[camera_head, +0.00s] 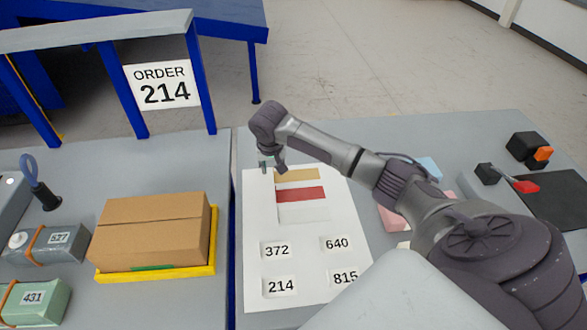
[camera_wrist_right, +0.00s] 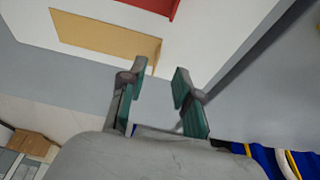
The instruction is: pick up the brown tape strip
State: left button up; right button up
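The brown tape strip (camera_head: 299,175) lies flat near the far end of a white sheet (camera_head: 257,222). In the right wrist view the strip (camera_wrist_right: 100,38) shows tan, with one end close to a fingertip. My right gripper (camera_head: 272,168) is at the strip's left end in the head view. In the wrist view the gripper (camera_wrist_right: 158,80) has its two green-padded fingers apart with nothing between them. Whether a finger touches the strip is not clear. My left gripper is out of view.
A red strip (camera_head: 301,194) and a white strip (camera_head: 302,212) lie just nearer than the brown one. Number labels lie lower on the sheet. A cardboard box (camera_head: 150,230) stands in a yellow tray (camera_head: 155,274) to the left. Pink and dark items lie right of my arm.

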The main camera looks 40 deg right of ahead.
aim_at(297, 172)
jog(key=x, duration=0.4)
jog(key=shift+d+p, duration=0.3)
jog(key=shift+p, duration=0.05)
jog(key=shift+r, duration=0.1)
grip_shut()
jog(key=shift+r, duration=0.1)
